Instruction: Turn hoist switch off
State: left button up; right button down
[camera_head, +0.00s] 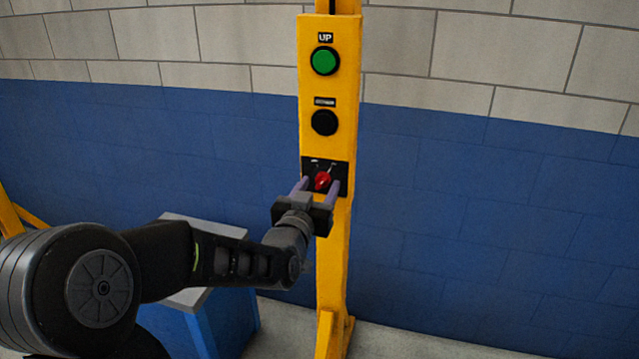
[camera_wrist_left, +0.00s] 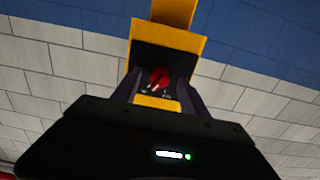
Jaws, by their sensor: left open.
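The hoist switch (camera_head: 322,181) is a red knob on a black plate, low on a yellow panel (camera_head: 313,140). It also shows in the left wrist view (camera_wrist_left: 159,77), between my fingers. My left gripper (camera_head: 319,186) is open, with one finger on each side of the red knob. I cannot tell whether the fingers touch it. Above the switch on the panel are a black button (camera_head: 324,122) and a green button (camera_head: 324,61) labelled UP. My right gripper is not in view.
The yellow post (camera_head: 333,270) stands on the grey floor in front of a blue and white block wall (camera_head: 480,200). A blue box with a grey top (camera_head: 232,229) stands at the lower left, behind my left arm. The space right of the post is clear.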

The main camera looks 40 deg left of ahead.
pick_arm(q)
jog(key=shift+w+a, duration=0.15)
jog(key=shift+w, duration=0.35)
jog(key=shift+c, duration=0.2)
grip_shut()
